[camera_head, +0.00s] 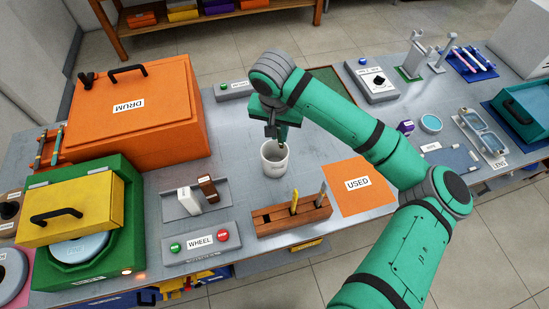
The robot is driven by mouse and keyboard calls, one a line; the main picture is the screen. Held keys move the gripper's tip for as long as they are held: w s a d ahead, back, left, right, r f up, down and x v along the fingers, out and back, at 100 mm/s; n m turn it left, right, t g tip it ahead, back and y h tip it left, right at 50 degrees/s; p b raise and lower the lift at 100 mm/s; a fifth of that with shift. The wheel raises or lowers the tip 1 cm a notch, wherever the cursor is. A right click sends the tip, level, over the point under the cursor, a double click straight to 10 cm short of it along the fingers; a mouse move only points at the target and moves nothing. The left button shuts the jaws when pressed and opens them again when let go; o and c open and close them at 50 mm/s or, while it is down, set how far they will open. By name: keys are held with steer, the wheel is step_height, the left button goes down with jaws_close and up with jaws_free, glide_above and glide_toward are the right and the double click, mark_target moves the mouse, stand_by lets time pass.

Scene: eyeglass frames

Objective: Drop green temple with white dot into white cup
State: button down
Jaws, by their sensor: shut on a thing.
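The white cup (274,160) stands upright on the grey bench near the middle of the head view. My gripper (277,138) points down directly over the cup, with its tips at about the level of the rim in the picture. It is shut on a thin dark piece, taken to be the green temple (282,143), which hangs at the cup's mouth. The piece is small and partly hidden by the fingers, and its white dot cannot be made out. Whether its lower end is inside the cup cannot be told.
A wooden block with upright tools (290,217) and an orange USED mat (360,185) lie in front of the cup. A grey holder (195,200) stands left, beyond it the orange DRUM box (125,115). Bare bench surrounds the cup.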

steer(key=shift+d+f, duration=0.15)
steer(key=shift+f, duration=1.3)
steer(key=shift+s, duration=0.1)
steer(key=c, duration=1.6)
jaws_free()
steer(key=shift+c, duration=0.2)
glide_toward(280, 140)
steer(key=r, duration=0.1)
steer(key=s+r, duration=0.1)
steer(key=shift+s+r, duration=0.2)
steer(key=shift+r, duration=0.1)
